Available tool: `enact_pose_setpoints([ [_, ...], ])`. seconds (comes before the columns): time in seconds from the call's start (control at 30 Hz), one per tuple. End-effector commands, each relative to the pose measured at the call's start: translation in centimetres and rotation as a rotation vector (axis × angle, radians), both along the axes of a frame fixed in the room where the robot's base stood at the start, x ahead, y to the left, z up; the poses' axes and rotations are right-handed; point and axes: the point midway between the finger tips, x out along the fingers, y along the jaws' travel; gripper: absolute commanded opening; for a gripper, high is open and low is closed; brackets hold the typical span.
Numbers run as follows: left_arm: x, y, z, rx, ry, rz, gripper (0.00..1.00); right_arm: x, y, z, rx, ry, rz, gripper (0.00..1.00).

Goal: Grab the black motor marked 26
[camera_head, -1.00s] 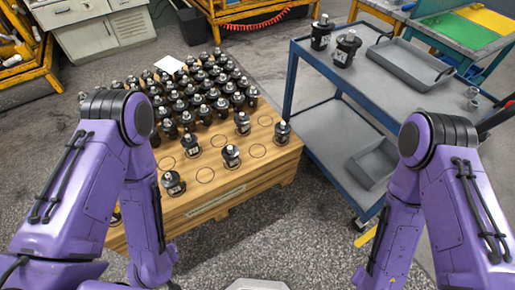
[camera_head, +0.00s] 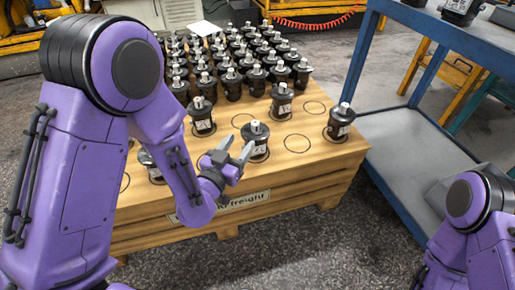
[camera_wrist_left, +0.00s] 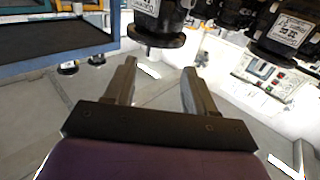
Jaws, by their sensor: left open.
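Several black motors with white labels stand upright on the wooden pallet. The nearer ones are a motor (camera_head: 255,142) by the front edge, one at the right corner (camera_head: 340,124), one behind (camera_head: 282,103), one to the left (camera_head: 202,117), and one partly hidden by my left arm (camera_head: 150,166). The label numbers are too small or blurred to read, so I cannot tell which is 26. My left gripper (camera_head: 238,151) is open and empty, just left of the front-edge motor. In the left wrist view a motor (camera_wrist_left: 157,18) hangs at the top edge, beyond the open fingers (camera_wrist_left: 159,68).
The wooden pallet (camera_head: 290,186) carries dense rows of motors at its back, and empty drawn circles show at its front. A blue cart (camera_head: 400,150) stands close on the right. A white sheet (camera_head: 203,28) lies behind the rows. The floor in front is clear.

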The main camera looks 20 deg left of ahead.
Motion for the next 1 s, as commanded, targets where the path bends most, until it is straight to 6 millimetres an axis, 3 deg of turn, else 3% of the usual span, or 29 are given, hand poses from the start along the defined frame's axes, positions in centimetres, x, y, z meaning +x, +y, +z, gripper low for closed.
enact_pose_setpoints([
  [0.1, 2.4, -0.6, 0.2, -0.003, -0.001, -0.004, 0.55, 0.0, 0.0, 0.1, 0.000, 0.000, 0.000, 0.43],
  [0.5, 8.3, -2.0, 0.1, -0.004, 0.003, -0.004, 0.55, -0.1, 0.1, -1.3, 0.002, 0.002, -0.001, 0.43],
  [0.77, 8.9, -2.0, 0.2, -0.001, 0.005, -0.003, 0.55, -0.1, 0.1, -1.2, 0.002, 0.002, -0.001, 0.43],
  [0.8, 8.9, -2.0, 0.2, -0.002, 0.005, -0.003, 0.52, -0.1, 0.1, -1.2, 0.002, 0.002, -0.001, 0.43],
  [0.97, 8.9, -1.9, 0.2, -0.002, 0.005, -0.003, 0.00, -0.1, 0.1, -1.2, 0.002, 0.002, -0.001, 0.43],
  [1.0, 8.9, -1.9, 0.2, -0.002, 0.005, -0.003, 0.00, -0.1, 0.1, -1.2, 0.002, 0.002, -0.001, 0.43],
])
